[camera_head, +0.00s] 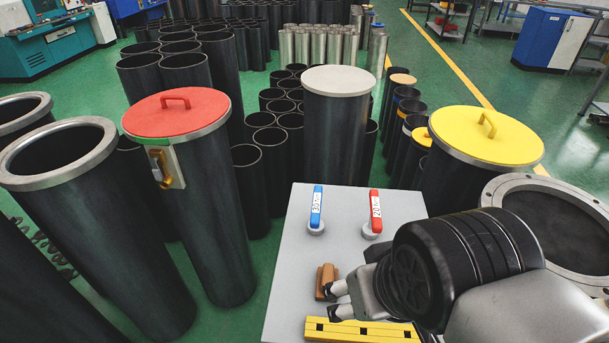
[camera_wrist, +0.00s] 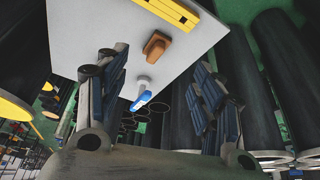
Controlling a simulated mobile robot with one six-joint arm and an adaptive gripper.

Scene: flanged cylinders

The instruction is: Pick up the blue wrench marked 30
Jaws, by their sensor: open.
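The blue wrench (camera_head: 316,207) with a white label reading 30 stands on a round light base on the grey panel (camera_head: 285,285). It also shows between my fingers in the wrist view (camera_wrist: 141,101), apart from both. A red wrench (camera_head: 376,206), labelled 20, stands to its right in the head view; I cannot make it out in the wrist view. My gripper (camera_head: 337,299) is open and empty over the near part of the panel, short of the blue wrench. Its fingers (camera_wrist: 160,68) frame the wrench in the wrist view.
A brown block (camera_head: 326,281) is close by my fingertips, and a yellow bar (camera_head: 362,331) lies at the panel's near edge. Tall dark cylinders surround the panel, with red (camera_head: 178,112), white (camera_head: 338,81) and yellow (camera_head: 485,136) lids.

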